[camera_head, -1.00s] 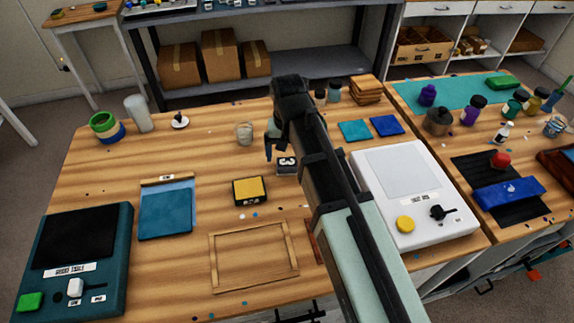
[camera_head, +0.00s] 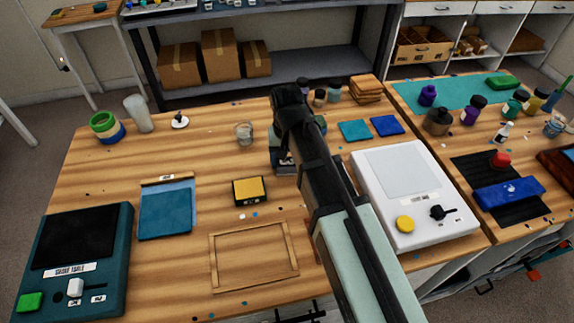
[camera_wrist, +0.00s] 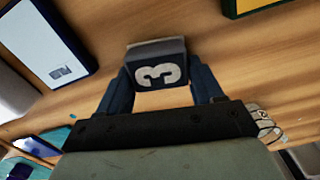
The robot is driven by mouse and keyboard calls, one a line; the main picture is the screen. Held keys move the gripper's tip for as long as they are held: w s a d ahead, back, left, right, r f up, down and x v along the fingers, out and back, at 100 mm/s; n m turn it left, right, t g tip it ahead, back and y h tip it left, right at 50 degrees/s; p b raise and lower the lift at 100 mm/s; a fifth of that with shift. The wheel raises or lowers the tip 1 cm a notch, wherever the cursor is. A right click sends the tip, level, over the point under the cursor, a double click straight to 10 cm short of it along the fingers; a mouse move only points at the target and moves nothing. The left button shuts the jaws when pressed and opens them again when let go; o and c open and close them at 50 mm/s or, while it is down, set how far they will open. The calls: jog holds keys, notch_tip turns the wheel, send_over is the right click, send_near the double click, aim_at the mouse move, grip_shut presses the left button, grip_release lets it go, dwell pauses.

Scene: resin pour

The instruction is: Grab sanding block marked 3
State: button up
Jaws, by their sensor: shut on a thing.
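The sanding block marked 3 (camera_wrist: 158,72) is a dark block with a pale "3" on its face, in the upper middle of the wrist view. My gripper (camera_wrist: 160,84) is shut on it, with one dark finger against each side. In the head view, my gripper (camera_head: 284,160) is low over the middle of the wooden table, and my arm and hand hide most of the block. I cannot tell whether the block touches the table.
A yellow-topped block (camera_head: 249,190) lies to the left of my gripper. A white scale-like device (camera_head: 424,215) stands to the right. A wooden frame (camera_head: 254,287) lies in front. Bare table lies between them.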

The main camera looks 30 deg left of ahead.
jog(key=shift+c, duration=1)
jog(key=shift+r, duration=0.1)
